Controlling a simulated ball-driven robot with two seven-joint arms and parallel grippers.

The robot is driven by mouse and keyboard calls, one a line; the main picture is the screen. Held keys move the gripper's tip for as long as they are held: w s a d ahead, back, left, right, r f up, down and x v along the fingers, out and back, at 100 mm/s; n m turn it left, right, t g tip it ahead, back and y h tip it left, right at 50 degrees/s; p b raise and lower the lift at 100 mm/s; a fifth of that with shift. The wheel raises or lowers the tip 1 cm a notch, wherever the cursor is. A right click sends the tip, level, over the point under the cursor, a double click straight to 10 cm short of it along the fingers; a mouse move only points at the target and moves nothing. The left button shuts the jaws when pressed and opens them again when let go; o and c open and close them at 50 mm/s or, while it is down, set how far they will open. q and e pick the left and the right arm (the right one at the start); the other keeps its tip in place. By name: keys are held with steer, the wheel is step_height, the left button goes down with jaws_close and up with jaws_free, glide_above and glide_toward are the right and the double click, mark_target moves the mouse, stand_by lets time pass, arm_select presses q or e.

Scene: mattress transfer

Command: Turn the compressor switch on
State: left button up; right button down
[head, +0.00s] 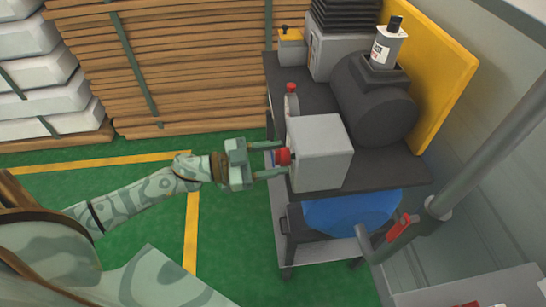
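The compressor (372,110) stands on a dark cart, with a black cylinder and a light grey box (322,150) on top. A red switch knob (282,156) sticks out of the left face of the grey box. My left gripper (277,159) reaches in from the left at the knob's height. Its two fingers are apart, one on the upper side and one on the lower side of the knob in the picture. I cannot tell whether either finger touches it. My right gripper is not in view.
A smaller red-topped part (291,95) is behind the grey box. A blue tank (352,212) is below the cart top (385,180). A grey pipe with a red handle (400,228) stands at right.

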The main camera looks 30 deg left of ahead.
arm_select(q)
steer(key=c, duration=0.6)
steer(key=shift+m, duration=0.3)
steer(key=shift+f+m+h+b, duration=0.1)
steer(key=shift+m+h+b, duration=0.25)
steer(key=shift+m, duration=2.6)
steer(key=shift+f+m+h+b, duration=0.15)
steer(key=shift+m+b, duration=0.25)
steer(key=shift+m, duration=2.55)
steer(key=shift+r, duration=0.1)
steer(key=o, duration=1)
